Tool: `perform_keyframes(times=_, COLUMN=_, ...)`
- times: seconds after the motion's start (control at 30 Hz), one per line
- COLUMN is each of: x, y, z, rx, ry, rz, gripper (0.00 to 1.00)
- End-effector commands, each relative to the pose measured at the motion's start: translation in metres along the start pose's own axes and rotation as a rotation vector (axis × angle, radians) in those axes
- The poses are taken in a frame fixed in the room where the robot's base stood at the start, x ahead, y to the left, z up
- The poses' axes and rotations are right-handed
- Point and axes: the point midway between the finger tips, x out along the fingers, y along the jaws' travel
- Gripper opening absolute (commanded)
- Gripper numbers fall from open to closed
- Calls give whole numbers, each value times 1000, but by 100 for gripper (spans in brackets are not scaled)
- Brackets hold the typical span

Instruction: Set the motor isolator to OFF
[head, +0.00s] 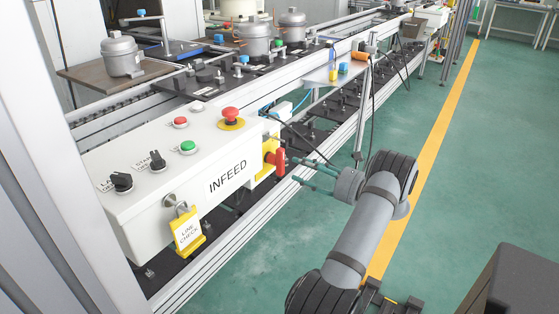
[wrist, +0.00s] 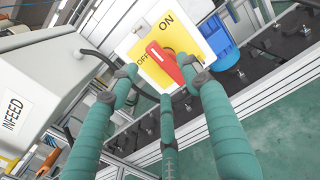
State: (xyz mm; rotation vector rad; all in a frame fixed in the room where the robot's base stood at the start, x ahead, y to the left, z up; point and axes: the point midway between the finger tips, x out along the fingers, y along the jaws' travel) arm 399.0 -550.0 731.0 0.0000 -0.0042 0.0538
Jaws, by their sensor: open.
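The motor isolator's red handle (head: 280,160) stands on a yellow plate (head: 263,170) at the right end of the INFEED box. In the wrist view the red handle (wrist: 163,62) crosses the yellow plate (wrist: 185,38), which is marked ON at the top and OFF at the left. The handle's white-marked end points up-left, between the two marks and nearer OFF. My gripper (head: 294,169) has its teal fingers spread at the handle. In the wrist view my gripper (wrist: 160,78) has fingertips on either side of the handle and below it. Contact cannot be told.
The INFEED box (head: 150,199) carries a red mushroom button (head: 230,115), smaller buttons, black knobs and a yellow LINE CHECK tag (head: 187,231). A conveyor with grey compressors (head: 121,55) runs behind. Blue motor (wrist: 220,42) is beside the isolator.

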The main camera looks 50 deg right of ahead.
Motion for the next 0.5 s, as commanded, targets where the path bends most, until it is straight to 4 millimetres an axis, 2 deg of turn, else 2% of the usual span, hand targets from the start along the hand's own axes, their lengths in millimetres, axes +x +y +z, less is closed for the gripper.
perform_keyframes(times=0.3, x=60, y=2, z=-1, rx=-1, ry=2, rz=6, gripper=48)
perform_keyframes(times=0.5, x=83, y=1, z=-1, rx=-2, ry=3, rz=3, gripper=48)
